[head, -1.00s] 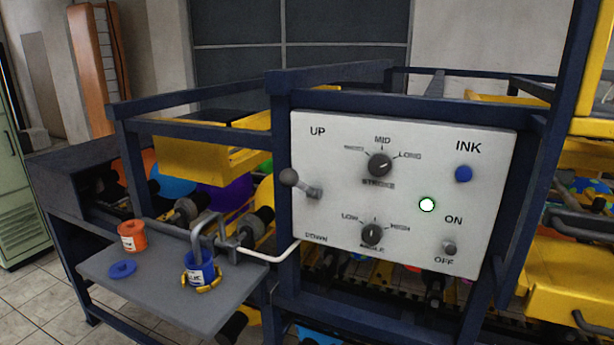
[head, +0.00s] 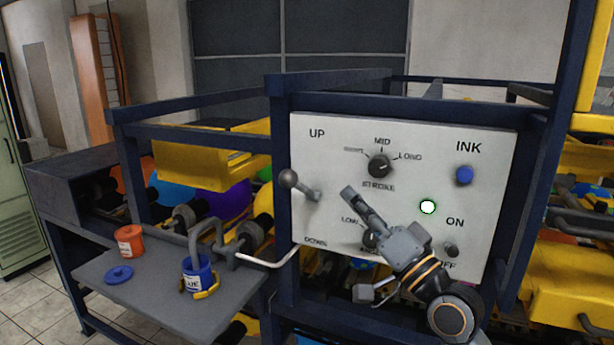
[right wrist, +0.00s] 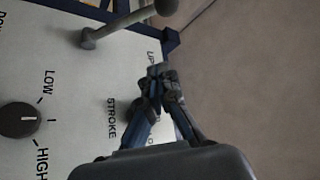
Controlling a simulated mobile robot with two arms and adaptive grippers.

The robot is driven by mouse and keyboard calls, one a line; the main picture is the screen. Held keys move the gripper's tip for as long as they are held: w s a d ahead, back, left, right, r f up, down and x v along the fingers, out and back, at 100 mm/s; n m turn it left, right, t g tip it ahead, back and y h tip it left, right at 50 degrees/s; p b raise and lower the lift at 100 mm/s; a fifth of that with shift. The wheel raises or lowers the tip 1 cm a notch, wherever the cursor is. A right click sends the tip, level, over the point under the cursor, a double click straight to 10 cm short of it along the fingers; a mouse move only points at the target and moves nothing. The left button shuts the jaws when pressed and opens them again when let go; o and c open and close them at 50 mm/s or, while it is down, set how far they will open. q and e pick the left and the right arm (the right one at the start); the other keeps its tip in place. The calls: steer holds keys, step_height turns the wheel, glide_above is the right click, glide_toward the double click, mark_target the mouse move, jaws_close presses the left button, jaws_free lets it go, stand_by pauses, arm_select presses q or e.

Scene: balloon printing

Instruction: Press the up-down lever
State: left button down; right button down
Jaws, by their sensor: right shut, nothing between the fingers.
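The up-down lever (head: 301,186) is a grey rod with a dark ball knob on the left side of the white control panel (head: 420,130), between the UP and DOWN labels. Its knob points left and slightly up. The lever also shows at the top of the right wrist view (right wrist: 125,23). My right gripper (head: 348,193) is shut and empty in front of the panel, a little right of the lever and apart from it. Its fingertips also show in the right wrist view (right wrist: 157,70). My left gripper is out of view.
My arm partly covers the lower knob. A grey shelf (head: 150,290) at left holds orange and blue ink pots. Dark blue frame bars surround the panel.

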steer(key=shift+s+a+r+n+y, duration=0.15)
steer(key=shift+s+r+y, duration=0.15)
steer(key=shift+r, duration=0.2)
steer(key=shift+s+r+n+y, duration=0.15)
steer(key=shift+s+r+y, duration=0.05)
steer(key=shift+s+r, duration=0.25)
steer(key=shift+w+r, duration=0.1)
steer(key=shift+w, duration=0.05)
step_height(320, 180, up, 5)
steer(key=p, duration=0.4)
glide_above(301, 189)
steer(key=s+d, duration=0.2)
steer(key=d, duration=0.1)
steer(key=f, duration=0.1)
steer(key=s+a+f, duration=0.1)
steer(key=a+f+p, duration=0.1)
steer(key=shift+s+a+f, duration=0.1)
steer(key=shift+s+f, duration=0.15)
steer(key=shift+s, duration=0.1)
